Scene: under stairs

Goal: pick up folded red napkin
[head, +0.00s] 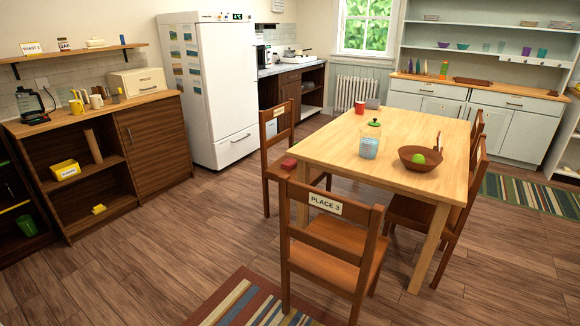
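A small flat red thing (289,164), which looks like the folded red napkin, lies on the seat of the wooden chair (277,183) at the left side of the dining table. It sits near the seat's edge by the table. It is too small to make out its folds. My gripper is not in view in the head view.
The "PLACE 3" chair (334,250) stands in front. Floor (190,225) left of the chairs is clear; a striped rug (250,305) lies at the bottom.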

